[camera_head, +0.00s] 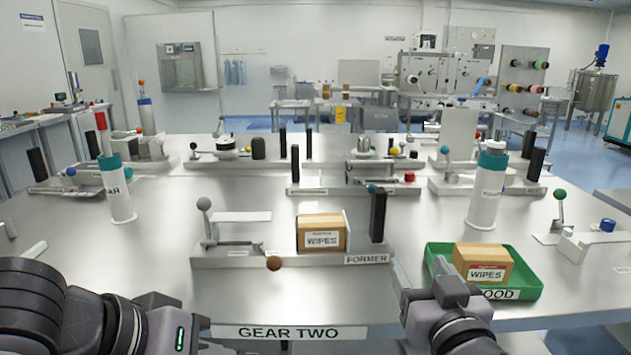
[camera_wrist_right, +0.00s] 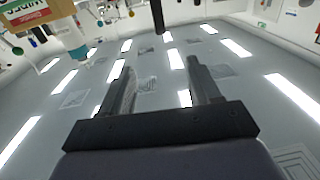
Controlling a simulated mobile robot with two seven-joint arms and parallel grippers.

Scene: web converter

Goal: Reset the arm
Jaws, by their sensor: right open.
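My right gripper (camera_head: 424,280) is at the lower right of the head view, just left of the green tray (camera_head: 438,252). In the right wrist view its two fingers (camera_wrist_right: 160,68) stand apart with nothing between them. A wipes box (camera_head: 482,265) lies in the green tray, beside the gripper and apart from it. A box with a label also shows at the top left of the wrist view (camera_wrist_right: 38,14). My left gripper (camera_head: 180,320) is at the lower left, near the table's front edge; its fingers do not show clearly.
A second wipes box (camera_head: 321,233) stands on the FORMER fixture (camera_head: 225,260), which has a ball-topped lever (camera_head: 204,204) and a black post (camera_head: 377,215). White-and-teal cylinders (camera_head: 117,190) and (camera_head: 487,185) stand on either side. The metal table (camera_head: 150,270) is bare at front left.

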